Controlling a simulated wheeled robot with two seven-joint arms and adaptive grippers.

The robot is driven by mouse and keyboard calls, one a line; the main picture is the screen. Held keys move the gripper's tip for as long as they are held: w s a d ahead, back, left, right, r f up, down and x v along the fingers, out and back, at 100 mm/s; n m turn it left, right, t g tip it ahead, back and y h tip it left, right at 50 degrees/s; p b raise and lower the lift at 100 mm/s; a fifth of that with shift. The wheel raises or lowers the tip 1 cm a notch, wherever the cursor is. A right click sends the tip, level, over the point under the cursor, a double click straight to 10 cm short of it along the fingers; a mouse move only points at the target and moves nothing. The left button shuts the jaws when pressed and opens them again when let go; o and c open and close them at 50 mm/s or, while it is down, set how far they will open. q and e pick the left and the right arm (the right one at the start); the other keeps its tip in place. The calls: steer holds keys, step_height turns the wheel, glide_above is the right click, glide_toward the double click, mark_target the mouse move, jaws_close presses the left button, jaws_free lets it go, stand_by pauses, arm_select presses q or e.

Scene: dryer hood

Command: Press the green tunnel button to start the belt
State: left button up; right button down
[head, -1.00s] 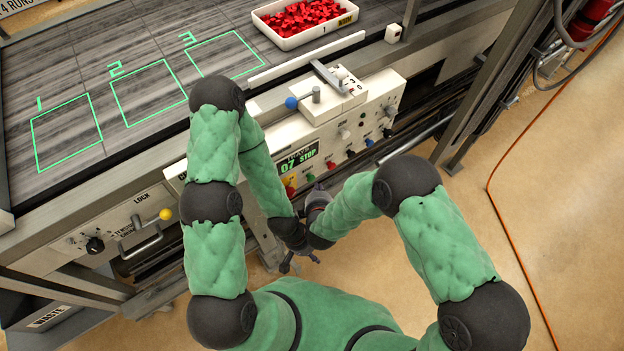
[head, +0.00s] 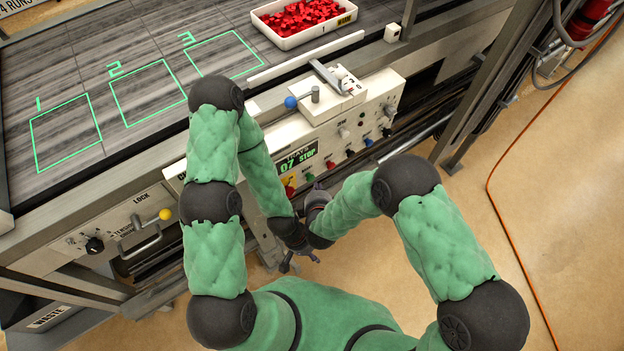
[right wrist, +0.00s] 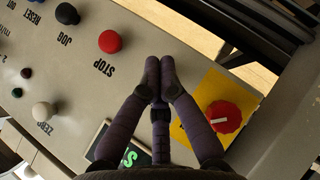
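The green button (head: 310,178) sits on the front control panel, under the display (head: 298,159) that reads "07 STOP". It lies between a red button on yellow and another red button. My right gripper (head: 316,192) is just in front of it. In the right wrist view its fingertips (right wrist: 160,75) are together, with nothing between them, pointing at the panel between the red STOP button (right wrist: 109,41) and the yellow plate (right wrist: 191,118). The green button is hidden behind them there, so contact cannot be told. My left gripper (head: 297,262) hangs lower, empty, its fingers apart.
A red mushroom button (right wrist: 224,116) on the yellow plate is close beside my right fingers. A tray (head: 290,42) of red pieces stands on the belt (head: 140,50).

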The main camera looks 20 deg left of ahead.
steer(key=shift+w+a, duration=0.1)
steer(key=shift+w+a, duration=0.15)
steer(key=shift+a, duration=0.05)
